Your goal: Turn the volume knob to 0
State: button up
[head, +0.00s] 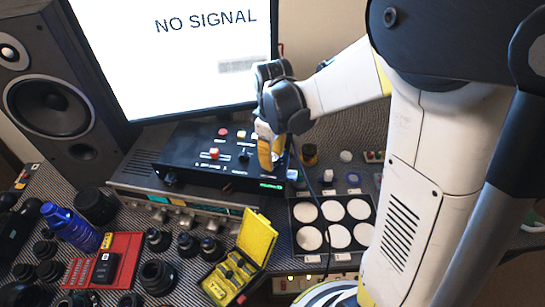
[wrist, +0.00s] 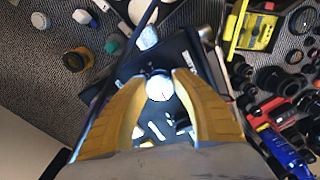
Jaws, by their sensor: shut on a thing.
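A black control box (head: 185,155) with several small buttons and knobs lies on top of the silver amplifier in the head view. My gripper (head: 268,164) points down at the right part of this box, its yellow fingers hiding what is between them there. In the wrist view, my gripper (wrist: 160,78) has its two yellow fingers on either side of a round knob (wrist: 160,88) with a pale top, and is shut on it. Any volume label or pointer mark is too small to read.
A monitor (head: 175,45) reading NO SIGNAL stands behind the box. A silver amplifier (head: 185,208) is under it. A speaker (head: 50,105) stands at left. A tray of white discs (head: 333,210) is at right. A yellow case (head: 240,262) and several lens parts crowd the front.

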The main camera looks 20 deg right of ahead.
jog(key=shift+n, duration=0.4)
jog(key=o, duration=1.2)
notch_tip(320, 180, up, 12)
jog(key=m+t+b, duration=0.1)
jog(key=m+t, duration=0.2)
send_near(273, 157)
jog(key=s+r, duration=0.3)
jog(key=s+f+m+t, duration=0.1)
jog(key=s+m, duration=0.1)
jog(key=s+m+t+b, duration=0.1)
jog(key=s+m, duration=0.1)
jog(key=s+f+m+t, duration=0.1)
jog(key=s+m+t, duration=0.1)
jog(key=shift+s+a+f, duration=0.1)
jog(key=shift+s+f, duration=0.2)
jog(key=shift+s, duration=0.05)
